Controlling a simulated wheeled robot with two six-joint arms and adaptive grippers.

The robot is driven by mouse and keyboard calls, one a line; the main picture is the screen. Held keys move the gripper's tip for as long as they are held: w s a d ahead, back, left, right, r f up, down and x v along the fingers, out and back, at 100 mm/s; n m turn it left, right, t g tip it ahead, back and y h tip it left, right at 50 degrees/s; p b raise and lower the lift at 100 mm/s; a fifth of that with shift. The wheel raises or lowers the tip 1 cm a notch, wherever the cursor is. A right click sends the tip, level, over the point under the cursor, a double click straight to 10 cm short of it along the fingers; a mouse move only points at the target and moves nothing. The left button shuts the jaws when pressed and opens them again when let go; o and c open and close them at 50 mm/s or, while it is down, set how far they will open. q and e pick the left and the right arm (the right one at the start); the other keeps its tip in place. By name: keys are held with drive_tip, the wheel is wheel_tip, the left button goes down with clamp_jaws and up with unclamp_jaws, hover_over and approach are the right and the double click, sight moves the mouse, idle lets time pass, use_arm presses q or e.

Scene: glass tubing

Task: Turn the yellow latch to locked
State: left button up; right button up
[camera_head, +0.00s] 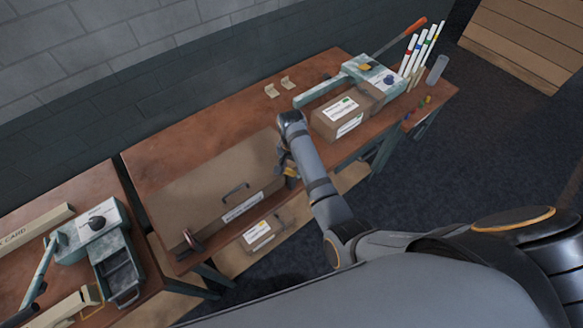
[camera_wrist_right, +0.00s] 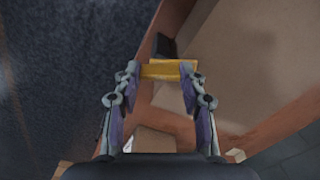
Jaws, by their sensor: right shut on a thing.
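The yellow latch (camera_wrist_right: 168,69) shows in the right wrist view as a short bar lying across the gap between my right fingers, beside the edge of a brown surface. My right gripper (camera_wrist_right: 160,78) is shut on it, with one finger at each end. In the head view my right gripper (camera_head: 287,168) is at the right end of a long brown box (camera_head: 190,195) with a handle and a label. My arm and fingers hide most of the latch there, so I cannot read its position. My left gripper is not in view.
A smaller labelled carton (camera_head: 338,118), a pale green tool with an orange-tipped lever (camera_head: 372,72) and several coloured-marked tubes (camera_head: 411,55) stand at the bench's far right. Another bench with a pale green device (camera_head: 92,232) is at left. An open-fronted labelled box (camera_head: 262,234) sits below.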

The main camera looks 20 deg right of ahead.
sight(292, 170)
drive_tip(key=m, duration=0.5)
idle(0.8)
drive_tip(key=o, duration=1.1)
drive_tip(key=shift+o, duration=0.2)
drive_tip(key=shift+r, duration=0.3)
wheel_tip(292, 170, up, 7)
